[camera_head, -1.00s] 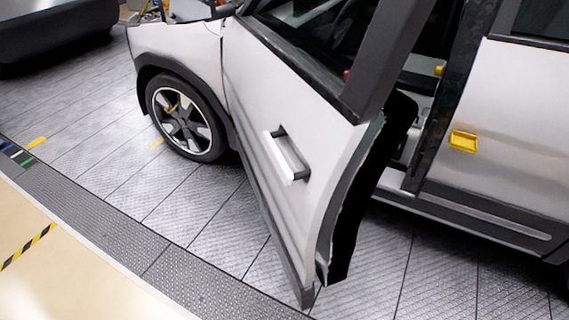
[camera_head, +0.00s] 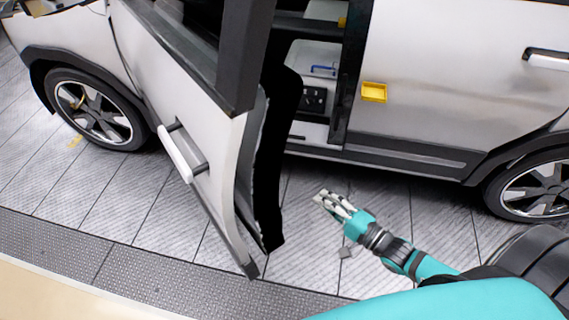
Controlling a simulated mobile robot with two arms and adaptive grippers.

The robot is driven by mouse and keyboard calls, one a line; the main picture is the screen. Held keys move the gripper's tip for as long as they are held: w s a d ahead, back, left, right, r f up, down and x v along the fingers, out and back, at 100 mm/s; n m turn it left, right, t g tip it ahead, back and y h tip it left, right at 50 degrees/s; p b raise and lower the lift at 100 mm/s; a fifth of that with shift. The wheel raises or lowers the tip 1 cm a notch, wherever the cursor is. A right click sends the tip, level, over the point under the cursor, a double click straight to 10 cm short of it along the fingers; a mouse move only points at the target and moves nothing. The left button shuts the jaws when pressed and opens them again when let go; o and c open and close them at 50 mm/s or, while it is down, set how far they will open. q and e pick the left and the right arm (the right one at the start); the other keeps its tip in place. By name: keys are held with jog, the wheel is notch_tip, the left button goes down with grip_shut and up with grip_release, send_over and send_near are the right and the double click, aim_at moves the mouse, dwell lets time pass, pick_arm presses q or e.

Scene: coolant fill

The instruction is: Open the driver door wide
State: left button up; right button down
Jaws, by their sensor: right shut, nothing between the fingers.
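The white driver door (camera_head: 195,130) stands ajar, swung out from the car body at an angle, with its dark inner edge (camera_head: 265,170) facing right. Its white bar handle (camera_head: 177,155) is on the outer face. My right gripper (camera_head: 324,199) is to the right of the door's free edge, over the floor and in front of the door opening. It is shut, empty and apart from the door. My left gripper is not in view.
The front wheel (camera_head: 95,110) is at left, the rear wheel (camera_head: 535,188) at right. Tiled floor (camera_head: 310,255) is clear below the opening.

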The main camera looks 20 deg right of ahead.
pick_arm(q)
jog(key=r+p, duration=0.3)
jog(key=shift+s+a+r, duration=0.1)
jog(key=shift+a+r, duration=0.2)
pick_arm(e)
jog(key=w+a+r+y, duration=0.1)
jog(key=w+a+r, duration=0.3)
jog(key=w+a, duration=0.4)
jog(key=shift+a+r+m, duration=0.4)
jog(key=shift+a, duration=0.3)
jog(key=shift+a, duration=0.15)
